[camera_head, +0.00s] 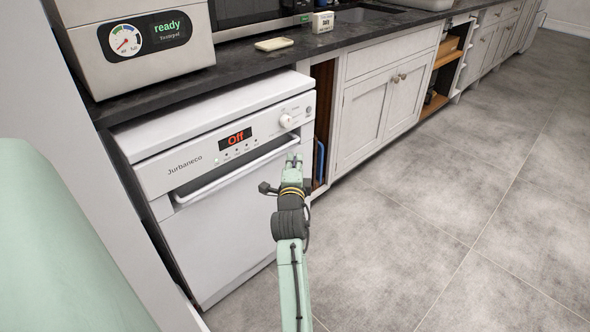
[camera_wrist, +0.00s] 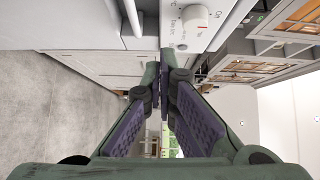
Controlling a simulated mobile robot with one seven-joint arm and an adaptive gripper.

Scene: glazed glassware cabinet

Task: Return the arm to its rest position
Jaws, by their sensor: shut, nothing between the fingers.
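My arm reaches up from the bottom of the head view, with my gripper (camera_head: 294,158) at its far end in front of the white dishwasher (camera_head: 225,225). In the head view the fingertips overlap the right part of the dishwasher's front, near its handle and below its round knob. In the wrist view my gripper (camera_wrist: 165,65) has its two fingers together at the tips with nothing between them. I cannot tell the exact gap between the fingertips and the dishwasher.
The dishwasher's display reads "Off" and its door looks closed. Its bar handle (camera_head: 235,170) sticks out near my gripper. A dark countertop (camera_head: 240,55) carries a beige appliance (camera_head: 145,45). White cabinets (camera_head: 375,110) stand to the right. The grey tiled floor (camera_head: 450,200) is clear.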

